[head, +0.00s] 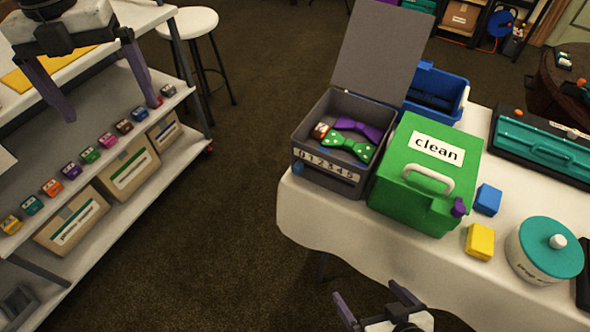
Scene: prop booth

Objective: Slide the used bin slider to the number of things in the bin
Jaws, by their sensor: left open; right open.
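A grey bin (318,183) with its lid (381,50) raised stands at the left end of the white-covered table. I see no "used" label on it. Its front has a number strip (326,167) reading 0 to 5, with a small blue slider knob (298,168) at the left end, by the 0. Inside lie a purple bow tie (359,129), a green dotted bow tie (348,147) and a small red-and-white item (320,131). My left gripper (108,110) is open and empty over the left shelf unit. My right gripper (368,292) is open and empty, in front of the table.
A green bin marked "clean" (401,200) stands right beside the grey bin. A blue crate (435,91) is behind. Blue (487,199) and yellow (480,241) blocks and a teal-lidded tin (530,262) stand to the right. Floor between shelf and table is clear.

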